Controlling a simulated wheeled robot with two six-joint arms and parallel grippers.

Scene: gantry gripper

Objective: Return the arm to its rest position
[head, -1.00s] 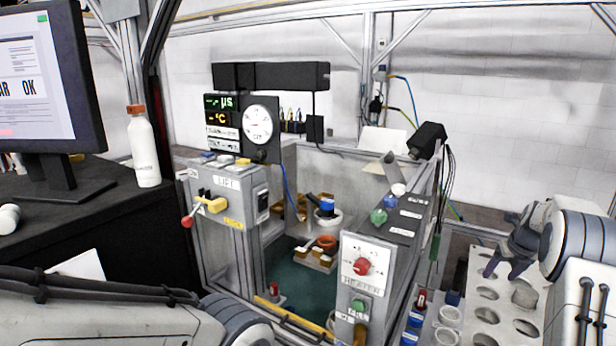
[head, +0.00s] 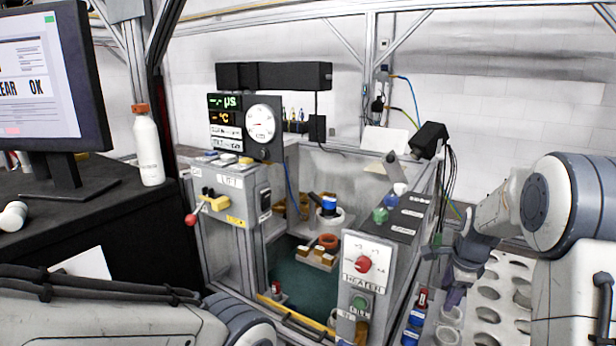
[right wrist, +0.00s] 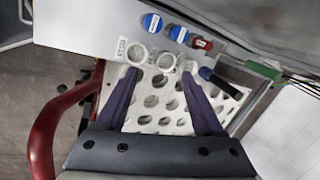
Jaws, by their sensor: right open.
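My right gripper (head: 452,284) hangs at the right of the head view, over the near-left part of a white rack (head: 506,285) with round holes. In the right wrist view its two dark fingers (right wrist: 158,95) are spread wide with nothing between them, and the holed rack (right wrist: 150,122) lies below. My left arm (head: 110,310) crosses the lower left of the head view. Its gripper is outside the picture.
White rings (right wrist: 137,53) and blue-capped items (right wrist: 152,23) sit at the rack's edge. The gantry cell with its heater panel (head: 364,262) and lift box (head: 228,195) stands at the middle. A white bottle (head: 148,146) and a monitor (head: 45,80) are at left.

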